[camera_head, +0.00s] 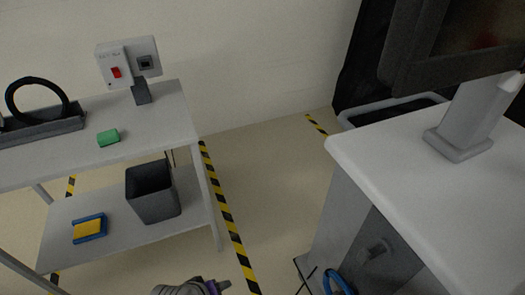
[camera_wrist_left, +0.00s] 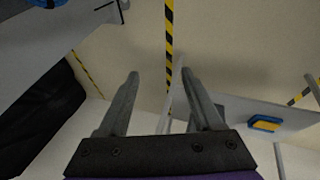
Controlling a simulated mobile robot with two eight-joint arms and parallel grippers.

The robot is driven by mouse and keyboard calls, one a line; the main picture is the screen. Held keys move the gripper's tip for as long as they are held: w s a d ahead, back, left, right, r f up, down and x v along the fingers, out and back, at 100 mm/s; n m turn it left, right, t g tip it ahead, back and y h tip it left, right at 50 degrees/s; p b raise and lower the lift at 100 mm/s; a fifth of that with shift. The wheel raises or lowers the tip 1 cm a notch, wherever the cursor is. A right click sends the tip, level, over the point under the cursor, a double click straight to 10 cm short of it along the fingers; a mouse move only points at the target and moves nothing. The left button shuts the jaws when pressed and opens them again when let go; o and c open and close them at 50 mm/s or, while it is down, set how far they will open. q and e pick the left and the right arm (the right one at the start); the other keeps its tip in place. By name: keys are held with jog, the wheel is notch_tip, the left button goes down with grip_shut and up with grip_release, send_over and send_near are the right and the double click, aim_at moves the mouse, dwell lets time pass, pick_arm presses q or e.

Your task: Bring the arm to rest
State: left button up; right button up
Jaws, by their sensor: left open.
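My left gripper (camera_wrist_left: 160,85) shows in the left wrist view with its two grey fingers spread apart and nothing between them. Beyond the fingers are bare floor and a yellow-black floor stripe. In the head view, only a grey and purple piece of my arm shows at the bottom edge; its fingers cannot be made out there. My right gripper is in neither view.
A two-level cart (camera_head: 160,108) at left carries a switch box (camera_head: 128,62), black ring (camera_head: 37,90) and green block (camera_head: 108,137). A dark bin (camera_head: 153,192) and a blue-yellow item (camera_head: 89,228) sit below. A white-topped table (camera_head: 400,145) stands right; floor between is clear.

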pick_arm(q)
jog(key=s+a+r+m+y, duration=0.1)
jog(key=s+a+m+y, duration=0.1)
jog(key=s+a+m, duration=0.3)
notch_tip(320, 180, up, 25)
jog(key=p, duration=2.1)
jog(key=shift+w+a+m+t, duration=0.3)
jog(key=shift+w+a, duration=0.1)
jog(key=shift+w, duration=0.05)
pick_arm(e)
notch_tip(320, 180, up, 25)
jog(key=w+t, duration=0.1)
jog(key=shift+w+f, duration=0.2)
pick_arm(q)
jog(key=shift+s+f, duration=0.1)
jog(key=shift+s, duration=0.05)
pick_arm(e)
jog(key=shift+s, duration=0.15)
pick_arm(q)
jog(key=shift+c, duration=1.1)
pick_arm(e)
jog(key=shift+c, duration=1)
pick_arm(q)
jog(key=shift+a, duration=0.1)
jog(key=shift+c, duration=0.3)
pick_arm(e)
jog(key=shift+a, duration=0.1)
